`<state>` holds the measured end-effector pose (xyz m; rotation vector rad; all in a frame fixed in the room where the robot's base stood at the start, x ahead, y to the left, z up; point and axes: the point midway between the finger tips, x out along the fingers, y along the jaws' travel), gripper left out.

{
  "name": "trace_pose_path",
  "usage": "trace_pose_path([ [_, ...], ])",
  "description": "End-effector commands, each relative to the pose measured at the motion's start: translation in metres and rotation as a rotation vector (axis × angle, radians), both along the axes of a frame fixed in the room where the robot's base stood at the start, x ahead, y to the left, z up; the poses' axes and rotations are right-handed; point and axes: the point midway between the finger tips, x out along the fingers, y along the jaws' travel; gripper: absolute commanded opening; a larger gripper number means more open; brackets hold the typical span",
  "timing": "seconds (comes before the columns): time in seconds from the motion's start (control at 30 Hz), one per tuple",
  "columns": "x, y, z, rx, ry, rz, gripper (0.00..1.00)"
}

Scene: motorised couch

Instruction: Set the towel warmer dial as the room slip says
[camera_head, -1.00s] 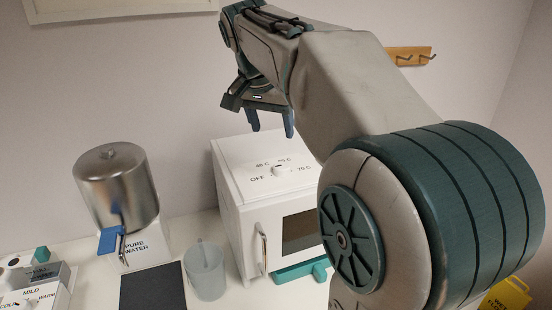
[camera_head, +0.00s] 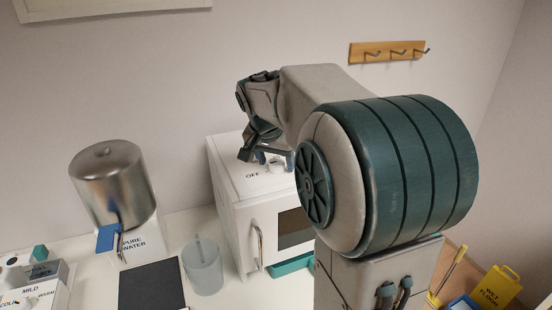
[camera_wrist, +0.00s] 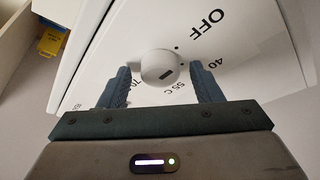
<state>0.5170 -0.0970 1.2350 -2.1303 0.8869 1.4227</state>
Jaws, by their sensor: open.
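The towel warmer (camera_head: 232,210) is a white box with a dark window and a front handle. Its dial (camera_wrist: 160,66), a white round knob with a small dark mark, is on the top face, printed OFF, 40, 55 C and 70. Which label the mark points at, I cannot tell. My gripper (camera_wrist: 162,80) is open, pointing down over the top, with one finger on each side of the knob and a gap at each side. In the head view my gripper (camera_head: 266,157) partly covers the dial and its labels. I do not see a room slip.
A metal pure water dispenser (camera_head: 114,185) with a blue lever stands left of the warmer. A translucent cup (camera_head: 202,265) and a black mat (camera_head: 151,287) lie between. A wooden hook rail (camera_head: 387,51) is on the wall. A yellow wet floor sign (camera_head: 497,286) stands at lower right.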

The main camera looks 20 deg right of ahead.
Motion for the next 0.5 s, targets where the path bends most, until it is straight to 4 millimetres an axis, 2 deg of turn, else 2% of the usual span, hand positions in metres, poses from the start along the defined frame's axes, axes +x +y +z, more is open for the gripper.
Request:
trace_pose_path([
  [0.1,-0.0001,0.0001,0.0001,0.0,0.0,0.0,0.59],
  [0.27,0.0,0.0002,0.0001,0.0,0.0,0.0,0.14],
  [0.5,0.0001,0.0005,0.0001,0.0,0.0,-0.009,0.14],
])
